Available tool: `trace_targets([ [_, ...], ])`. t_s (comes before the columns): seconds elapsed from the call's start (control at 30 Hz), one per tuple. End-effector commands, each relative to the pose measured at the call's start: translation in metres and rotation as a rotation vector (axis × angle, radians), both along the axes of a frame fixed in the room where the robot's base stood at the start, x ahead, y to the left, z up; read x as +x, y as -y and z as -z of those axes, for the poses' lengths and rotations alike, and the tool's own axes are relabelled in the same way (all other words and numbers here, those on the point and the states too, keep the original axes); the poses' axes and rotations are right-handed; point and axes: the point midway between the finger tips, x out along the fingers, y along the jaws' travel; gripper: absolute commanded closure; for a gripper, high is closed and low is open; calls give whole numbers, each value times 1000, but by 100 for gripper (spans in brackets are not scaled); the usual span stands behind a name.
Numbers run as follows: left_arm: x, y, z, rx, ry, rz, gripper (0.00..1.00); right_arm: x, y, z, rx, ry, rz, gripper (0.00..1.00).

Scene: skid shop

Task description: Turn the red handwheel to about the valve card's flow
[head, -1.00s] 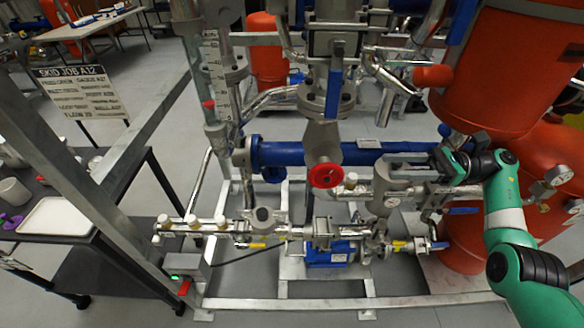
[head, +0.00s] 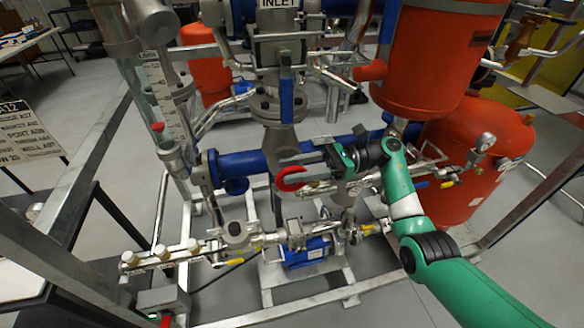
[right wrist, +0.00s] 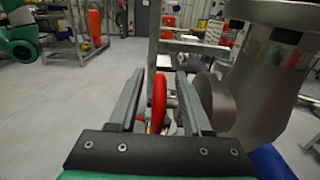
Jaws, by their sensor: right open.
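The red handwheel (head: 287,182) sits on the grey valve body in the middle of the head view. My right gripper (head: 301,173) reaches it from the right, and its fingers partly hide the wheel. In the right wrist view, the handwheel (right wrist: 159,102) stands edge-on between the two open fingers, with a gap to the right finger; contact with the left finger is unclear. The job card (head: 28,132) at the left is cut off by the picture edge. The clear flow tube (head: 154,88) holds a red float (head: 158,127). My left gripper is not in view.
A blue lever (head: 286,98) hangs above the wheel. A blue horizontal pipe (head: 245,165) runs behind the valve. Orange tanks (head: 425,60) stand at the right. Several white-capped fittings (head: 160,255) and a small grey box (head: 163,300) are low at the left.

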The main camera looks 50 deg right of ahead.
Motion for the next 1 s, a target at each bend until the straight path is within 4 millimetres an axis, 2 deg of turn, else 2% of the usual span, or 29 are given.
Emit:
trace_targets([
  [0.3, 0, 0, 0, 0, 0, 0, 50, 3, -5, 0, 1, -1, 1, 51],
  [0.6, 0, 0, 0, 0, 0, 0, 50, 3, -5, 0, 0, 0, 1, 100],
  [0.87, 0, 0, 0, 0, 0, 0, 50, 3, -5, 0, -6, -2, 0, 100],
  [1.0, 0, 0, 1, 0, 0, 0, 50, 5, -8, -1, -103, -52, -2, 100],
])
